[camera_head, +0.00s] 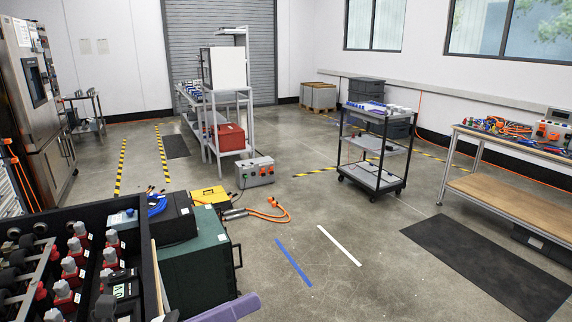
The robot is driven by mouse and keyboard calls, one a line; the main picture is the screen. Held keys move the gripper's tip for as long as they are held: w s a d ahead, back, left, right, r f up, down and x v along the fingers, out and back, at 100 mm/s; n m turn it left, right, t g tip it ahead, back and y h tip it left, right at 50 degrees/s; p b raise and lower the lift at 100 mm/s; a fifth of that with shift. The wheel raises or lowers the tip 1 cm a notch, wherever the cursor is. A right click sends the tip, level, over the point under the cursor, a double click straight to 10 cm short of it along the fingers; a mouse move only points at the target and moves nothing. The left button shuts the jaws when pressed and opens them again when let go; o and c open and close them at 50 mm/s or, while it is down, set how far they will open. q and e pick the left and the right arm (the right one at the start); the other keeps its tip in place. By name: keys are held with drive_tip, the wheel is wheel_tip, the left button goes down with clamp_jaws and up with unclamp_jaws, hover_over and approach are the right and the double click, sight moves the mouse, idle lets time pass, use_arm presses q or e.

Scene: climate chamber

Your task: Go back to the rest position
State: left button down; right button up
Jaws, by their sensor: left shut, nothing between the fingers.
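My left gripper (243,302) shows only in part at the bottom edge, left of the middle, as a purple-grey piece cut off by the frame. It is shut and holds nothing that I can see. It is close to the front of a dark green case (198,262) and to the right of a black crate (152,272). My right gripper is out of view.
The crate holds red-and-grey connectors (69,268). A yellow case (209,195) and orange cable (270,212) lie behind the green case. A black cart (376,178) stands right of centre, a workbench (515,188) at far right.

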use_arm(q)
drive_tip(key=a+f+n+t+y, duration=0.4)
drive_tip(key=f+n+y, duration=0.3)
drive_tip(key=n, duration=0.6)
drive_tip(key=a+f+n+t+y, duration=0.35)
drive_tip(key=f+n, duration=0.55)
drive_tip(key=n, duration=0.3)
drive_tip(key=s+a+f+n+g+y, duration=0.1)
drive_tip(key=s+f+n+g+y, duration=0.4)
drive_tip(key=s+f+n, duration=1)
wheel_tip(320, 180, down, 4)
drive_tip(key=s+g, duration=0.1)
drive_tip(key=g, duration=0.1)
drive_tip(key=shift+s+a+f+g, duration=0.25)
drive_tip(key=shift+s+g, duration=0.1)
drive_tip(key=shift+s, duration=0.05)
